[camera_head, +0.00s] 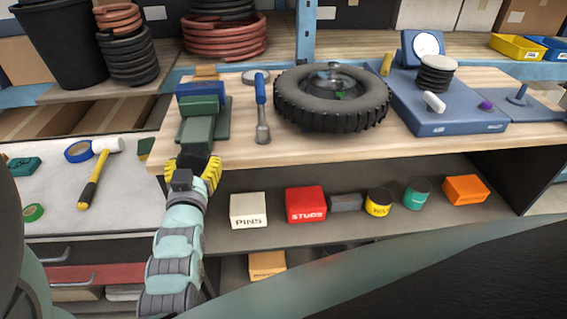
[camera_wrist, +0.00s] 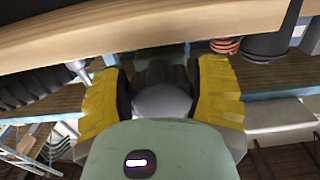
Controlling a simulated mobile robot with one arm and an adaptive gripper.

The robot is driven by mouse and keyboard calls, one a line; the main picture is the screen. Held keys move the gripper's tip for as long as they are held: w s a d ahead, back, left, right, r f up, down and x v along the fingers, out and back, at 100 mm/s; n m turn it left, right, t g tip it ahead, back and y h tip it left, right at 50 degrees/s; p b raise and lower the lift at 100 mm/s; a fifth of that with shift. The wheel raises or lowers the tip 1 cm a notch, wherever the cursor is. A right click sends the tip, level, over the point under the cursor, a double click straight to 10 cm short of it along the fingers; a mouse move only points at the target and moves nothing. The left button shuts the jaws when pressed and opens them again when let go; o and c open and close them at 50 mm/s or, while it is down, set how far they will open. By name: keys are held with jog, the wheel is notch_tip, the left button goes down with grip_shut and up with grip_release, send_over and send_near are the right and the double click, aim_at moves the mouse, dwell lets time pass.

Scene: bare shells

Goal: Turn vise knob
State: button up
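The vise (camera_head: 203,118), green with a blue top part, stands at the left end of the wooden workbench. Its dark knob (camera_head: 197,160) faces the bench's front edge, mostly covered by my gripper. My gripper (camera_head: 198,172) has yellow fingers and is at the knob, just in front of the bench. In the wrist view, the yellow fingers of my gripper (camera_wrist: 163,90) stand apart on both sides of a dark, rounded shape that may be the knob. I cannot tell whether the finger pads press on it.
A tire (camera_head: 285,95) and a blue-handled tool (camera_head: 262,112) lie right of the vise. A blue apparatus (camera_head: 445,118) stands farther right. The shelf below holds several items, including a white PINS box (camera_head: 248,211). A hammer (camera_head: 98,172) lies on the left surface.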

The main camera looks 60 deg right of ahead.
jog(key=c, duration=0.6)
jog(key=shift+m+b, duration=0.3)
jog(key=o, duration=1.2)
jog(key=shift+a, duration=0.1)
jog(key=v, duration=1.2)
